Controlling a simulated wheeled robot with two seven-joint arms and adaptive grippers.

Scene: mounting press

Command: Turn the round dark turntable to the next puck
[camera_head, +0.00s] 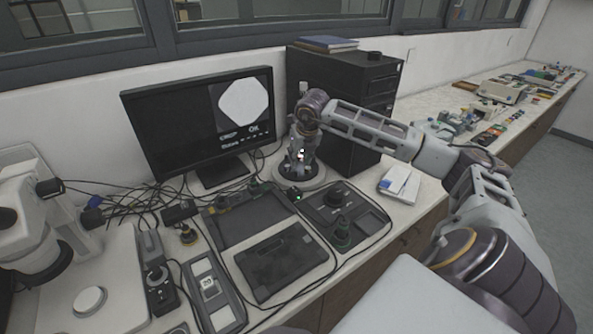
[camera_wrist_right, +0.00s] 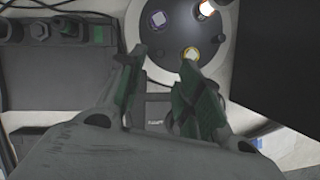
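The round dark turntable (camera_wrist_right: 175,35) shows at the top of the right wrist view, set in a pale round base (camera_wrist_right: 148,66). In the head view my right gripper (camera_head: 298,166) points down over the pale base (camera_head: 312,182) and hides most of the turntable. My left gripper is not in view.
Control consoles (camera_head: 280,262) with knobs and cables lie in front. A microscope (camera_head: 40,225) is at far left. A white pad (camera_head: 400,184) lies on the right.

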